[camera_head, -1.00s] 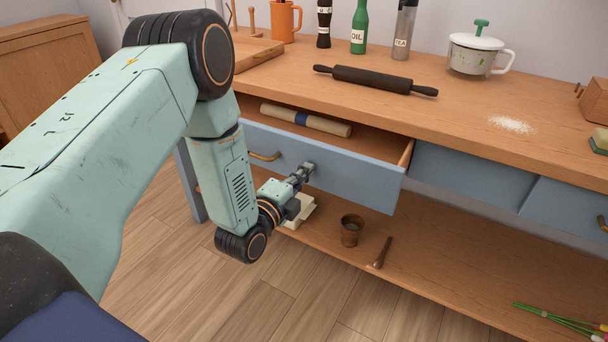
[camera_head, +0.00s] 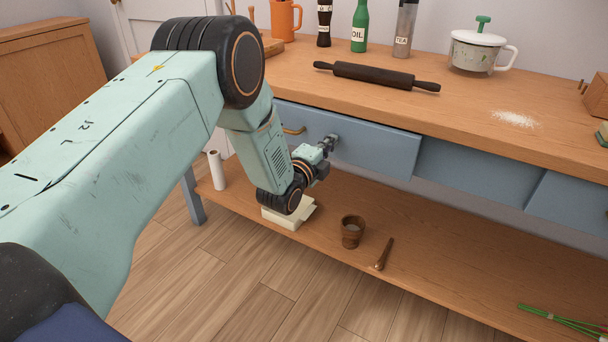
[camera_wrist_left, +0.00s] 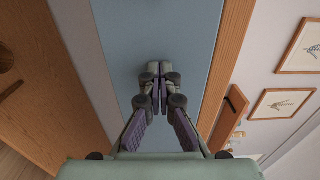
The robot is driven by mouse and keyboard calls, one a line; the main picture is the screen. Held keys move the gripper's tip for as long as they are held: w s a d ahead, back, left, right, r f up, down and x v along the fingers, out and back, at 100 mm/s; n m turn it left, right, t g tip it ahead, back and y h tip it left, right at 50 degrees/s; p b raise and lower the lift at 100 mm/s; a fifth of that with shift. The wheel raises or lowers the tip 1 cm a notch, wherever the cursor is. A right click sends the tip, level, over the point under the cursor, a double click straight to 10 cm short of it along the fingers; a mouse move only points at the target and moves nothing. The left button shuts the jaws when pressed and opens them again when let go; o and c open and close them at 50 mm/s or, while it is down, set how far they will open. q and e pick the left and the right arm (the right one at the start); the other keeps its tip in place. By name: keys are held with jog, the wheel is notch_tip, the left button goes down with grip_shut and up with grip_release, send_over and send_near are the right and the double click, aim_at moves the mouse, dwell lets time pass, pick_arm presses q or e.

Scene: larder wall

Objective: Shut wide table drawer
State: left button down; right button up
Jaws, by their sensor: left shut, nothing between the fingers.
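The wide blue table drawer (camera_head: 375,146) is under the wooden tabletop. In the head view no gap or drawer inside shows above its front, and it looks shut or very nearly so. Its brass handle (camera_head: 294,131) shows left of my gripper. My left gripper (camera_head: 331,140) is shut and empty, with its fingertips at the drawer front, apparently touching it. In the left wrist view the shut fingers (camera_wrist_left: 160,70) point at the blue drawer front (camera_wrist_left: 150,28). My right gripper is not in view.
On the tabletop (camera_head: 470,105) stand a rolling pin (camera_head: 375,77), a white pot (camera_head: 476,52) and several bottles. The lower shelf (camera_head: 440,255) holds a brown cup (camera_head: 352,231), a pestle (camera_head: 384,254), a pale stack (camera_head: 290,214) and a white roll (camera_head: 216,170).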

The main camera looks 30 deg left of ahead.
pick_arm(q)
jog(key=w, duration=0.1)
jog(key=w+b, duration=0.1)
jog(key=w, duration=0.1)
jog(key=shift+d+r, duration=0.1)
jog(key=shift+r, duration=0.2)
jog(key=shift+s, duration=0.1)
dwell(0.3)
